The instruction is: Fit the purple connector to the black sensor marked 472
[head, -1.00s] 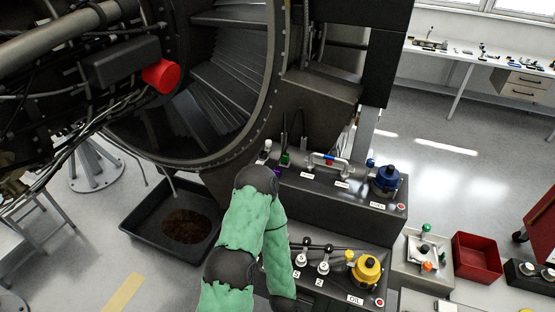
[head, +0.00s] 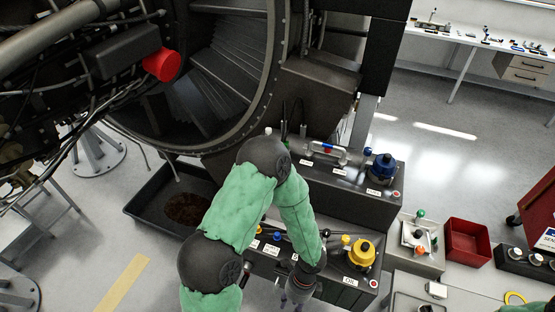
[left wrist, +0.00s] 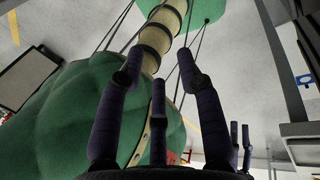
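My left arm crosses the middle of the head view. Its gripper (head: 298,288) hangs by the front of the lower dark bench, partly cut off by my forearm. In the left wrist view its dark fingers (left wrist: 158,62) are spread with nothing between them. The purple connector cannot be made out now; the spot where purple showed earlier is behind my arm. Dark cables (head: 292,115) rise at the upper bench's back left. I cannot find a black sensor marked 472; the labels are too small to read. My right gripper is not in view.
The upper bench (head: 362,208) carries a blue-capped unit (head: 382,167) and a pipe fitting (head: 330,149). A yellow-capped unit (head: 361,253) stands on the lower bench. A red bin (head: 467,243) and grey tray (head: 421,262) lie right. A black drip tray (head: 150,214) lies left.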

